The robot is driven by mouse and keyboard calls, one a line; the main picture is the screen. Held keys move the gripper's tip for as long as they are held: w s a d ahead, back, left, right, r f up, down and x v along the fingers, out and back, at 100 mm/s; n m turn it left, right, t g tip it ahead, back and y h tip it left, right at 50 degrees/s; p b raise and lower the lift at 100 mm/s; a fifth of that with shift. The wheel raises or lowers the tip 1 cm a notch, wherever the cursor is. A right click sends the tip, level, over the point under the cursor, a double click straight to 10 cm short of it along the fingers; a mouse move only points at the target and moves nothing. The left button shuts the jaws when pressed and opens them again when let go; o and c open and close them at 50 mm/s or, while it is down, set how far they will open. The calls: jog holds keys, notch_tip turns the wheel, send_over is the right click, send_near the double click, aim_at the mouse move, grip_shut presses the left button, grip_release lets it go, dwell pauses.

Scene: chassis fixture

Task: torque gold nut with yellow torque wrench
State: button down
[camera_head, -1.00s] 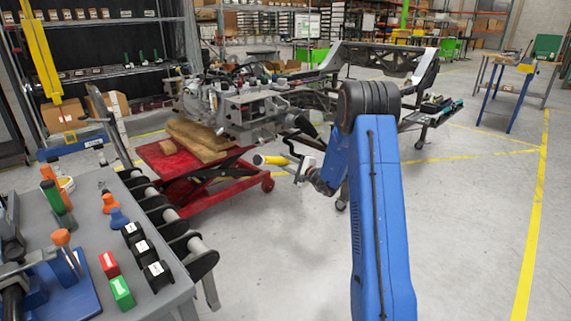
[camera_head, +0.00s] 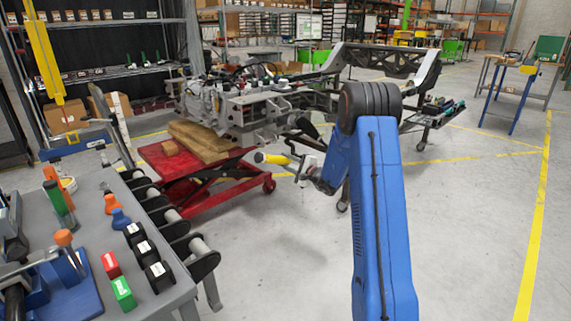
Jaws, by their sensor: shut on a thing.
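The yellow torque wrench (camera_head: 272,158) shows in the head view, its yellow handle pointing left with a dark end. My gripper (camera_head: 301,169) is shut on it, at the end of my blue arm, held out in the air in front of the chassis. The chassis fixture (camera_head: 385,59) stands behind it, with a grey metal assembly (camera_head: 240,105) at its left end. I cannot make out a gold nut; it is too small or hidden. The fingertips are small and partly hidden by my arm.
A grey workbench (camera_head: 95,190) at lower left carries tools, black blocks, a red block (camera_head: 111,264) and a green block (camera_head: 123,292). A red lift table (camera_head: 190,180) with wood blocks stands under the assembly.

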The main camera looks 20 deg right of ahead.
jog(key=shift+w+d+r+m, duration=0.1)
jog(key=shift+d+r+m, duration=0.2)
jog(key=shift+r, duration=0.2)
jog(key=shift+w+d+r+m, duration=0.2)
jog(key=shift+r+m, duration=0.1)
jog(key=shift+r, duration=0.25)
jog(key=shift+w+d+r+m, duration=0.1)
jog(key=shift+d+r+m, duration=0.2)
jog(key=shift+r, duration=0.2)
dwell(0.8)
